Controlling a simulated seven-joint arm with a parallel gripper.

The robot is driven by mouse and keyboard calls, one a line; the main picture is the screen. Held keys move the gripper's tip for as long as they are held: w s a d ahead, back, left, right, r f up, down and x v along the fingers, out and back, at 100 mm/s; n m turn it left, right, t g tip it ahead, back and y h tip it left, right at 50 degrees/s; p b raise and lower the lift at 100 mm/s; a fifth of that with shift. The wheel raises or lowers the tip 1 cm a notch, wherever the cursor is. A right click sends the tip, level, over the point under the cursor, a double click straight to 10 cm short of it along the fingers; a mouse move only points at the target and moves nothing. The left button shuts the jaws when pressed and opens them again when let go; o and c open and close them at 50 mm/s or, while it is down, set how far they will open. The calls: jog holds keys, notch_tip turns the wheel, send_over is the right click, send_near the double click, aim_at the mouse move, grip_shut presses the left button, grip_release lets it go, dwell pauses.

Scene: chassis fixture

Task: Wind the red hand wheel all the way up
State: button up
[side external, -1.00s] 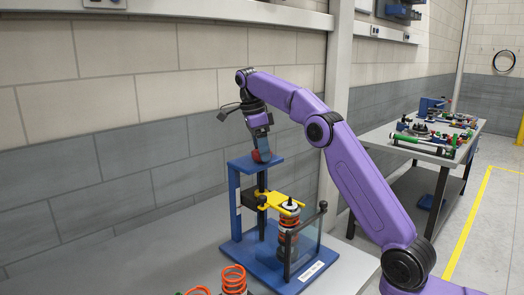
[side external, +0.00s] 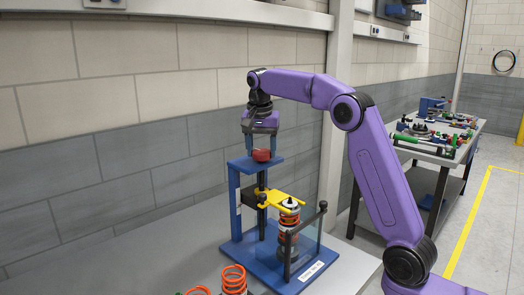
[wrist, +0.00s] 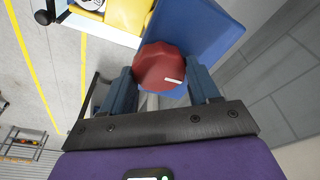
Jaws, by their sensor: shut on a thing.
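The red hand wheel (side external: 261,155) sits on top of the blue fixture frame (side external: 234,195). In the wrist view the red wheel (wrist: 158,66) has a white mark on its top, pointing to the right. My gripper (side external: 261,148) points down over the wheel, with one finger on each side of it. In the wrist view my gripper (wrist: 160,84) is shut on the wheel. Below, the yellow fork arm (side external: 280,201) reaches from the black screw block over a strut with an orange spring (side external: 290,222). The yellow arm appears at the spring's top; exact contact cannot be told.
A clear guard with dark posts (side external: 307,240) stands at the fixture's front right. Loose orange springs (side external: 233,279) lie at the bottom edge. A wall runs close behind the fixture. A second bench (side external: 432,140) with other fixtures stands at the right.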

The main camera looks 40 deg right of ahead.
jog(key=shift+n, duration=0.4)
jog(key=n, duration=0.3)
jog(key=shift+n+t+y, duration=0.3)
jog(key=shift+n, duration=0.1)
jog(key=n, duration=0.4)
jog(key=shift+y, duration=0.4)
jog(key=n+y, duration=0.1)
jog(key=n, duration=0.4)
jog(key=shift+t, duration=0.3)
jog(key=n, duration=0.4)
jog(key=shift+y, duration=0.4)
jog(key=shift+n, duration=0.3)
